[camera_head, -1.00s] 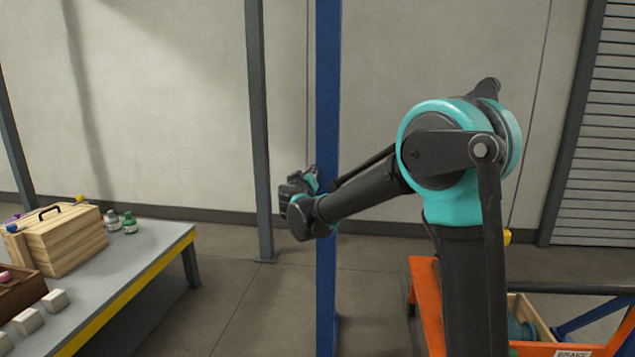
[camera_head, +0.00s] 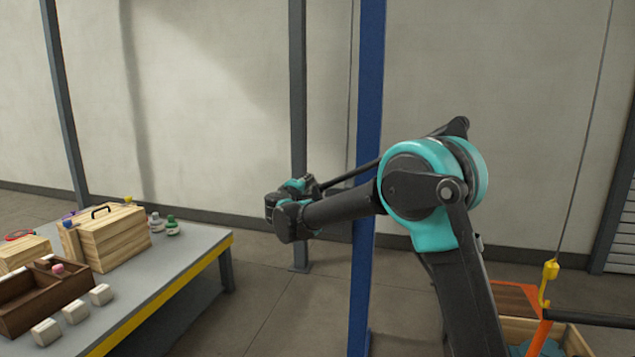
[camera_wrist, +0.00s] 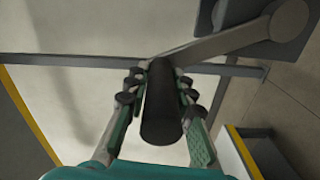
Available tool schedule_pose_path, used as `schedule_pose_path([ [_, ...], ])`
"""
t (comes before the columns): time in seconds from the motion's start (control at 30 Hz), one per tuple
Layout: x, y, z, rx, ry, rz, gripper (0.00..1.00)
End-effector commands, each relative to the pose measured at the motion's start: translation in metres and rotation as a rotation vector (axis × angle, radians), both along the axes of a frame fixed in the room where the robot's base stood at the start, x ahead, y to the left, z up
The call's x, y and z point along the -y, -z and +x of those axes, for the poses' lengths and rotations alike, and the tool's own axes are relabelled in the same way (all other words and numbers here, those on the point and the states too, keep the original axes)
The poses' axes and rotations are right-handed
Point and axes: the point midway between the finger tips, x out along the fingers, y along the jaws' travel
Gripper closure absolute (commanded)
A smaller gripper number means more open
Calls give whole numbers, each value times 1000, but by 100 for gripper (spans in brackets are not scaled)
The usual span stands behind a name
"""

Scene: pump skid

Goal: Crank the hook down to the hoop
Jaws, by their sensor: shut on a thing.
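In the wrist view my gripper (camera_wrist: 160,92) is shut on the dark round crank handle (camera_wrist: 161,118), with a finger on each side. A grey crank arm (camera_wrist: 225,42) runs from the handle up right to a hub on a dark plate. In the head view the yellow hook (camera_head: 550,271) hangs on a thin cable (camera_head: 584,140) at the right, over the orange frame. I cannot make out the hoop.
A grey table (camera_head: 190,268) with a yellow edge stands left, bearing a wooden box (camera_head: 112,241), a brown tray (camera_head: 45,305), white blocks and small bottles. The orange frame (camera_head: 511,297) holds a wooden bin (camera_head: 560,337) and dark bar at lower right. Floor between is clear.

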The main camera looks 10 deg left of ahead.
Motion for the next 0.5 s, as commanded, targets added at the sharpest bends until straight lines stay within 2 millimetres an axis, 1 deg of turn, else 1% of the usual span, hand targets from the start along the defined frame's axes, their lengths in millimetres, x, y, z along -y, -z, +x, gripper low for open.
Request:
schedule_pose_path([
  [0.03, -9, 3, 1, 1, -3, -46, 100],
  [0.2, -31, 17, 2, -4, -4, -208, 100],
  [0.5, -64, 50, 3, -12, -5, -494, 100],
])
